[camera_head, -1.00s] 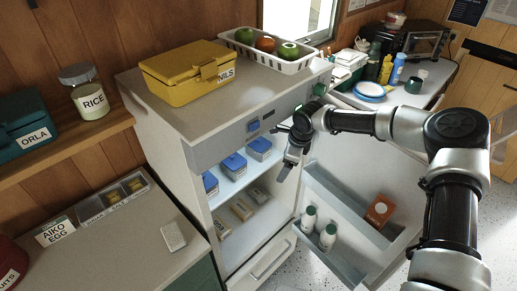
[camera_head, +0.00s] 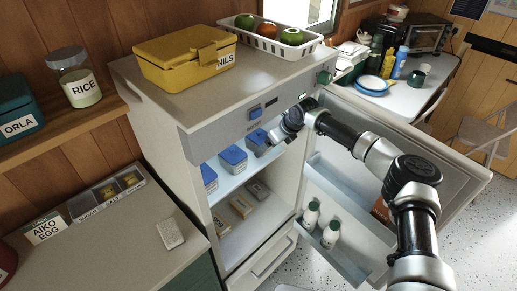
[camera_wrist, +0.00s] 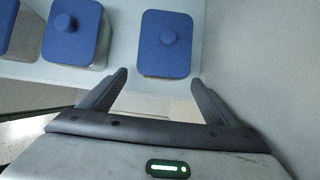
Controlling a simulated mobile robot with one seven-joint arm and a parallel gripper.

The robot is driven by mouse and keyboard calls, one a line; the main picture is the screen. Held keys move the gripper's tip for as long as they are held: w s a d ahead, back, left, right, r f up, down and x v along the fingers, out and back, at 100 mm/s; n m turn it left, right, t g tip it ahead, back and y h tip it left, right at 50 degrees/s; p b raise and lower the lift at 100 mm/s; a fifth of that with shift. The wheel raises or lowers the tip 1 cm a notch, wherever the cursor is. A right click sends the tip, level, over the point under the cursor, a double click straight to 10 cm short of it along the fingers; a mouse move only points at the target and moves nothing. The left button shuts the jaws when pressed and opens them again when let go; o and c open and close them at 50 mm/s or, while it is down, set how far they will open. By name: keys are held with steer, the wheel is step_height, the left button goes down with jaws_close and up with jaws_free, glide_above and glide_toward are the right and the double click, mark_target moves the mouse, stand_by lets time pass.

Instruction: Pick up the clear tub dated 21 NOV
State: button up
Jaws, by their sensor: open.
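Three clear tubs with blue lids stand in a row on the upper shelf of the open fridge: a left one (camera_head: 208,177), a middle one (camera_head: 233,157) and a right one (camera_head: 257,138). No date can be read on any of them, so I cannot tell which is 21 NOV. My gripper (camera_wrist: 160,78) is open and empty, and in the head view it is at the fridge opening by the right tub. In the wrist view the right tub (camera_wrist: 166,45) lies just beyond and between my fingertips. The middle tub (camera_wrist: 75,35) is to its left.
Several small packs (camera_head: 241,207) lie on the lower shelf (camera_head: 228,246). The fridge door (camera_head: 345,215) stands open on the right, with white bottles (camera_head: 330,234) in its rack. A yellow box (camera_head: 185,60) and a white basket (camera_head: 275,43) sit on top.

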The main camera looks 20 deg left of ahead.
mark_target(261, 137)
steer(key=w+a, duration=0.1)
steer(key=a, duration=0.2)
steer(key=w+a, duration=0.1)
steer(key=shift+w+a, duration=0.3)
steer(key=shift+a, duration=0.1)
steer(key=shift+w+a+f, duration=0.15)
steer(key=shift+a+f, duration=0.05)
steer(key=shift+a, duration=0.05)
steer(key=shift+w+a+f, duration=0.1)
steer(key=shift+w+f, duration=0.05)
steer(key=shift+f, duration=0.15)
steer(key=c, duration=1.3)
